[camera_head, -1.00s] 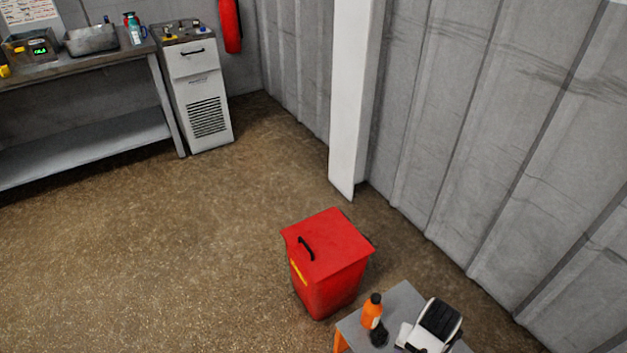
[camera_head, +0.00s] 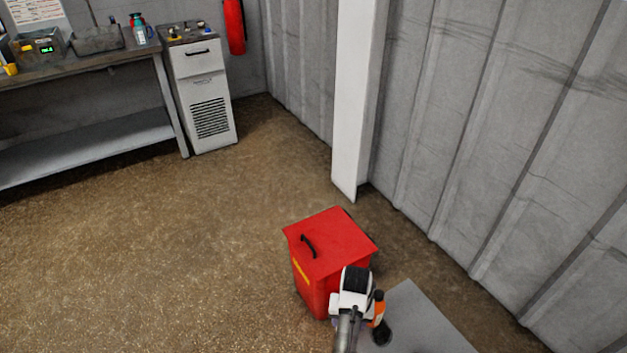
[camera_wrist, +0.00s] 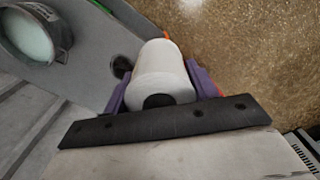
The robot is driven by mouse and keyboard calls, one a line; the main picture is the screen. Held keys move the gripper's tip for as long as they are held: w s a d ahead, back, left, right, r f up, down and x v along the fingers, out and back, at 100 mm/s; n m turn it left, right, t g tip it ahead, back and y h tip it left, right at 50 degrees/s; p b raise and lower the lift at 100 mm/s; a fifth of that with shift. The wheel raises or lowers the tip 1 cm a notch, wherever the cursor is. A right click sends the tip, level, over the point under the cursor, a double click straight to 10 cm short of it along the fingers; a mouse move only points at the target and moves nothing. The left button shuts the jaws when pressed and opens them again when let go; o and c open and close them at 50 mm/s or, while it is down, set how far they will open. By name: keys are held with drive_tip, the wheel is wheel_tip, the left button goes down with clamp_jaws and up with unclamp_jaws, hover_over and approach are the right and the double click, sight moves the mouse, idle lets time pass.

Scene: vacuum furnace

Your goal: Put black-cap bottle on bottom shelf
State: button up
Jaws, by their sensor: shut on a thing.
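In the wrist view, a white rounded body with a black end (camera_wrist: 162,75) sits between my purple fingers (camera_wrist: 160,88). Whether the bottle touches the table is unclear. A grey bottom shelf (camera_head: 85,145) runs under the workbench at the far left and looks bare where visible.
The small grey table (camera_head: 425,325) also holds a dark round item (camera_head: 381,335) beside the bottle. A red lidded bin (camera_head: 330,245) stands next to it. A white cabinet (camera_head: 205,100) adjoins the workbench (camera_head: 90,70). The brown floor between is open.

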drive_tip(key=w+a+f+n, duration=0.1)
drive_tip(key=w+a+f, duration=0.2)
drive_tip(key=a, duration=0.6)
drive_tip(key=shift+w+a+f+n+b, duration=0.2)
drive_tip(key=shift+a+f+n+b, duration=0.1)
drive_tip(key=shift+a+n+b, duration=0.1)
